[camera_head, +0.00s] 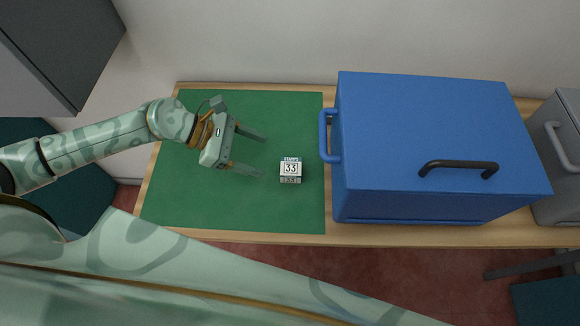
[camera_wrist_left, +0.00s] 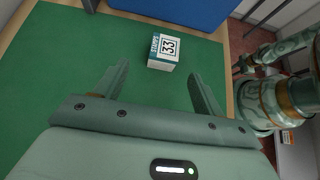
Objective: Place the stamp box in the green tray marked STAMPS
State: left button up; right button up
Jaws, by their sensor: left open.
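The stamp box (camera_head: 290,171) is a small white cube with a teal band and a black-framed "33" on top. It sits upright on the green mat (camera_head: 200,210), left of the blue cabinet. My left gripper (camera_head: 263,156) is open and empty, just left of the box, with its fingers pointing towards it. In the left wrist view the box (camera_wrist_left: 165,52) lies beyond and between the open fingertips (camera_wrist_left: 159,72), apart from both. I see no green tray marked STAMPS in either view.
A large blue cabinet (camera_head: 430,140) with a black top handle (camera_head: 458,167) and a blue side handle (camera_head: 328,137) fills the counter's middle. A grey case (camera_head: 558,160) stands at its right. The mat around the box is clear. A grey cabinet (camera_head: 60,45) hangs at upper left.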

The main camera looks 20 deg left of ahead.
aim_at(288, 166)
pick_arm(q)
jog(key=x, duration=0.4)
jog(key=shift+d, duration=0.15)
jog(key=x, duration=0.5)
jog(key=shift+s+d+r, duration=0.1)
jog(key=shift+s+d, duration=0.05)
jog(key=shift+d, duration=0.25)
jog(key=c, duration=1.1)
jog(key=shift+c, duration=0.2)
